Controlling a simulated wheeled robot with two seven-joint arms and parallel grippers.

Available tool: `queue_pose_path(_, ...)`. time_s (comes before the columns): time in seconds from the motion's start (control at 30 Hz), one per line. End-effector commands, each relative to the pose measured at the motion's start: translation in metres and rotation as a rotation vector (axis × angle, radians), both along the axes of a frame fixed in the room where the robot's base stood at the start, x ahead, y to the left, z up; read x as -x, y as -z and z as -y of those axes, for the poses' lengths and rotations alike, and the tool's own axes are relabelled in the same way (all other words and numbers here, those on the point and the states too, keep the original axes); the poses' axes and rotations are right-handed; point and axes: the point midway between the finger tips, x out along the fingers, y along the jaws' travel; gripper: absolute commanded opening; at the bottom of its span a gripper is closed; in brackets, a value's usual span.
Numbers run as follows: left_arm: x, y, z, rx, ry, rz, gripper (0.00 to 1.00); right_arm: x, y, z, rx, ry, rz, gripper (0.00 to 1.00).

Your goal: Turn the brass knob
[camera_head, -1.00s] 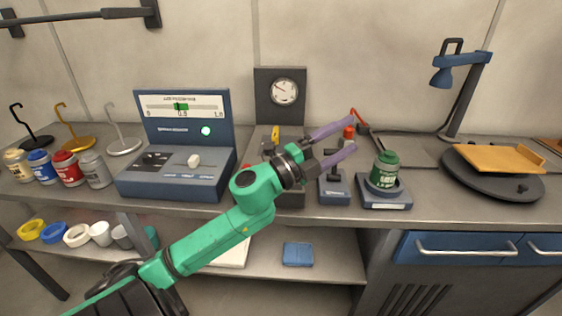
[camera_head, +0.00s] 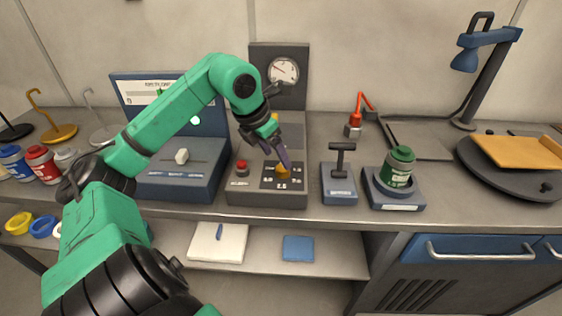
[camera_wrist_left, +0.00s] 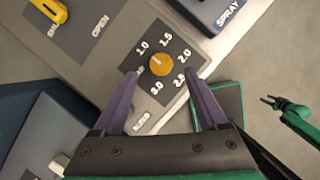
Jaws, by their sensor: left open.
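The brass knob (camera_head: 283,170) sits on a dark dial plate on the grey panel box (camera_head: 240,196). In the left wrist view the round yellow knob (camera_wrist_left: 162,64) is ringed by numbers such as 1.0, 1.5, 2.0 and 2.5. My left gripper (camera_head: 285,163) points down at the knob. In its wrist view the two purple fingers (camera_wrist_left: 163,77) are open, one to each side of and slightly below the knob, with gaps visible. A small green arm end with dark prongs (camera_wrist_left: 271,102), apparently my right gripper, shows far off over the floor.
A red button (camera_head: 242,166) is left of the dial. A gauge (camera_head: 283,72) stands behind. A black T-handled lever box (camera_head: 340,190) and a green jar (camera_head: 398,167) on a blue base stand to the right. The blue meter console (camera_head: 180,180) is at the left.

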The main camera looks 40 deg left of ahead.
Motion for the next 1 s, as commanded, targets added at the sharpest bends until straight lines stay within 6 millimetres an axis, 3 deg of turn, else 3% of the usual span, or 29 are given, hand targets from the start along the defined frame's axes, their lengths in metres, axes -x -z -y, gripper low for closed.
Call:
queue_pose_path(0.2,-0.016,0.036,0.003,0.003,-0.001,0.0,0.76,-0.002,-0.013,-0.002,-0.003,0.0,0.003,0.5)
queue_pose_path(0.5,-0.019,0.045,0.003,0.001,0.0,0.001,0.76,-0.004,-0.012,-0.01,-0.014,0.001,0.005,0.5)
queue_pose_path(0.53,-0.018,0.045,0.003,0.001,0.0,0.001,0.72,-0.004,-0.012,-0.01,-0.014,0.001,0.006,0.5)
queue_pose_path(0.7,-0.018,0.045,0.003,0.001,0.0,0.001,0.07,-0.004,-0.012,-0.01,-0.015,0.0,0.007,0.5)
queue_pose_path(0.73,-0.018,0.045,0.003,0.001,0.0,0.001,0.0,-0.004,-0.012,-0.01,-0.014,0.0,0.007,0.5)
queue_pose_path(1.0,-0.018,0.045,0.002,0.001,0.017,0.001,0.0,-0.005,-0.01,-0.008,-0.011,-0.002,0.008,0.5)
